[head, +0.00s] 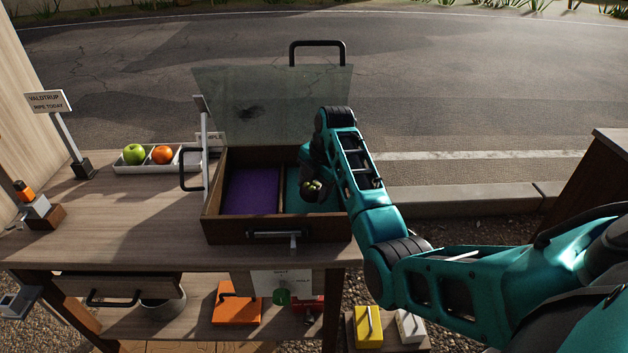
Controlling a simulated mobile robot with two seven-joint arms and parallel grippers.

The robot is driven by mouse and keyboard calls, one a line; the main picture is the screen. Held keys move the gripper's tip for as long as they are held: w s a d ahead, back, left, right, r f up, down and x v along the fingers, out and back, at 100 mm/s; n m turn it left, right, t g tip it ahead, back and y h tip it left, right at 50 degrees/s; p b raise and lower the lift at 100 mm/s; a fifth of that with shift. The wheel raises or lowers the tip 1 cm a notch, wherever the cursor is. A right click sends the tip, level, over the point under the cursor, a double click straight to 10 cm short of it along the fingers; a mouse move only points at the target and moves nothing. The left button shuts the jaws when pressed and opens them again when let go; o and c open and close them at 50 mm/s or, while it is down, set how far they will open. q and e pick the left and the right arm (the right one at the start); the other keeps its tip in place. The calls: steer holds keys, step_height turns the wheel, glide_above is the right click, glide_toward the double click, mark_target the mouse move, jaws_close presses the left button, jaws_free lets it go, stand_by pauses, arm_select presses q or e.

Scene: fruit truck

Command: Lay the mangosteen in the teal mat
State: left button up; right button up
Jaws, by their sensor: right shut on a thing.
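The dark mangosteen (310,194) with its pale green cap is held in my right gripper (313,178), which is shut on it. Both are over the right compartment of the wooden case. The teal mat (294,203) lines that compartment and is partly hidden behind the gripper, the fruit and my arm. I cannot tell whether the mangosteen touches the mat. My left gripper is not in view.
The wooden case (224,228) has a purple mat (252,190) in its left compartment. Its glass lid (270,100) stands open behind. A white tray (148,169) with a green apple (134,154) and an orange (162,154) sits left.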

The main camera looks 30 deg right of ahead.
steer(key=shift+d+p, duration=0.1)
steer(key=shift+p, duration=0.2)
stand_by(0.4)
steer(key=shift+w+d+f, duration=0.1)
steer(key=shift+f, duration=1.1)
stand_by(1.8)
steer(key=o, duration=1.1)
steer(key=shift+o, duration=0.7)
